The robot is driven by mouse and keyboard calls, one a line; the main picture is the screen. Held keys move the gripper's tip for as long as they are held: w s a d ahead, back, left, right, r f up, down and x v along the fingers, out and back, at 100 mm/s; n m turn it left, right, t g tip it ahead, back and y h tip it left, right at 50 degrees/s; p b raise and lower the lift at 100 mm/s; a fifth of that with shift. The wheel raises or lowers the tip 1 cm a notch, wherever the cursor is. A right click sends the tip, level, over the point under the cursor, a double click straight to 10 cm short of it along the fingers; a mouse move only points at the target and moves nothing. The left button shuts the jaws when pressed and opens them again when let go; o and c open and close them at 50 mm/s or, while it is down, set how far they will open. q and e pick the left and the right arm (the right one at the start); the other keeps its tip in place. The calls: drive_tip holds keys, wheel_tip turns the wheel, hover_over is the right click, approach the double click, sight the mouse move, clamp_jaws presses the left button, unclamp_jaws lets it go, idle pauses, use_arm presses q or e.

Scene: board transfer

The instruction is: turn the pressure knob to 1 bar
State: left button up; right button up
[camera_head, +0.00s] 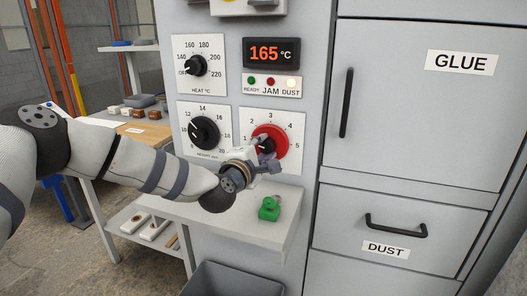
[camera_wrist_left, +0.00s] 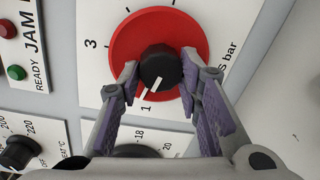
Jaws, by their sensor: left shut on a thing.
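The pressure knob (camera_wrist_left: 158,66) is a black knob on a red disc (camera_wrist_left: 135,42), on a white dial plate numbered 1 to 5. In the head view the red disc (camera_head: 283,138) shows above my left gripper (camera_head: 266,153), which partly covers the knob. In the left wrist view my left gripper (camera_wrist_left: 161,75) has a purple-padded finger on each side of the knob and is shut on it. The knob's white pointer line points down-left, close to the 1 mark (camera_wrist_left: 146,107). The 2 is hidden behind a finger in that view. My right gripper is not in view.
The height knob (camera_head: 204,132) is just left of the pressure dial, with the heat knob (camera_head: 195,66) above it. A green object (camera_head: 269,209) sits on the shelf (camera_head: 245,228) below. Cabinet doors are at right.

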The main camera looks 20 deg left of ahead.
use_arm(q)
drive_tip(key=shift+f+n+b, duration=0.1)
drive_tip(key=shift+n+b, duration=0.3)
drive_tip(key=shift+n, duration=0.6)
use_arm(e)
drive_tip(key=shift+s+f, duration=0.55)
use_arm(q)
drive_tip(key=o, duration=1.1)
drive_tip(key=shift+d, duration=0.1)
drive_tip(key=shift+o, duration=0.2)
drive_tip(key=s+a, duration=0.1)
drive_tip(key=s, duration=1.1)
drive_tip(key=shift+r, duration=0.35)
